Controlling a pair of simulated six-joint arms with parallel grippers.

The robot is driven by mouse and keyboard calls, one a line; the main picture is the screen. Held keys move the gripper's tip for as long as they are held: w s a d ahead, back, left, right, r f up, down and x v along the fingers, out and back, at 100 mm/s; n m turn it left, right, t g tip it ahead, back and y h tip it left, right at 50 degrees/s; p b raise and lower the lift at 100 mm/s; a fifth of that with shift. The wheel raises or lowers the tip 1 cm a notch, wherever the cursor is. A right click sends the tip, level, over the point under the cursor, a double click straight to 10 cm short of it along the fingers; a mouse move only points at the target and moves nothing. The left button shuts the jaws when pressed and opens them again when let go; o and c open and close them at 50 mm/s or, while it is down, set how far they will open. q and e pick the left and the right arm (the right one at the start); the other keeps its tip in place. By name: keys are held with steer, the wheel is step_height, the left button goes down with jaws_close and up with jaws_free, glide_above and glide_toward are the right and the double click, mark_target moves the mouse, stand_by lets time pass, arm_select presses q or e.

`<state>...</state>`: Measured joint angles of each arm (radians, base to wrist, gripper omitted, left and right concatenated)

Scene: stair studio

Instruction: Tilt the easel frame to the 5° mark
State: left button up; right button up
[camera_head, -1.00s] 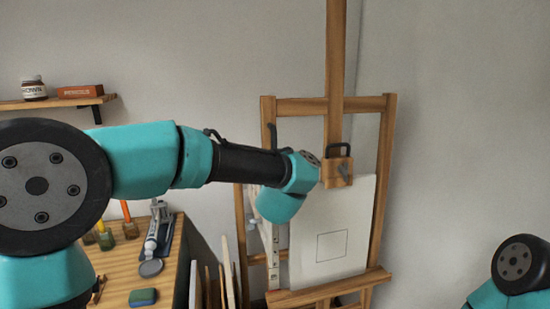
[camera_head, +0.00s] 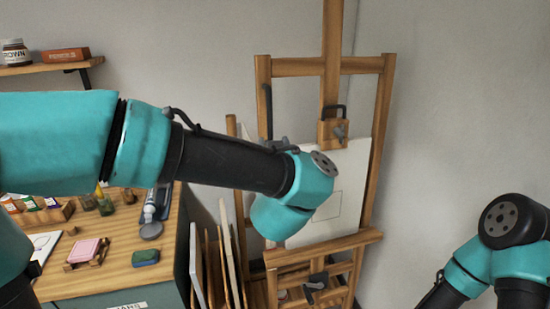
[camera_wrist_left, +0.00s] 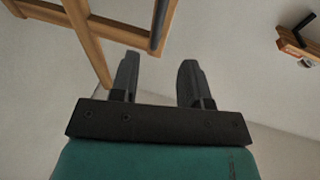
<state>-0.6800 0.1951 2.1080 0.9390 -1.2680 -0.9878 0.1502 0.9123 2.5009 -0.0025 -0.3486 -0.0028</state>
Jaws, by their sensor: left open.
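The wooden easel frame (camera_head: 375,125) stands against the corner, holding a pale canvas board (camera_head: 345,170) under a wooden clamp block (camera_head: 331,132). A dark upright handle (camera_head: 267,112) is on the frame's left post; it also shows in the left wrist view (camera_wrist_left: 160,20). My left forearm crosses the canvas's lower left. In the left wrist view my left gripper (camera_wrist_left: 158,66) is open and empty, its fingers apart just short of the handle's end in the picture. I cannot tell whether they touch. No angle marks are readable. My right gripper is out of view.
A wall shelf (camera_head: 45,67) is at upper left. A dark knob (camera_head: 316,283) is low on the easel. My right arm is at lower right.

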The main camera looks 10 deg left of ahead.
arm_select(q)
steer(key=v, duration=0.4)
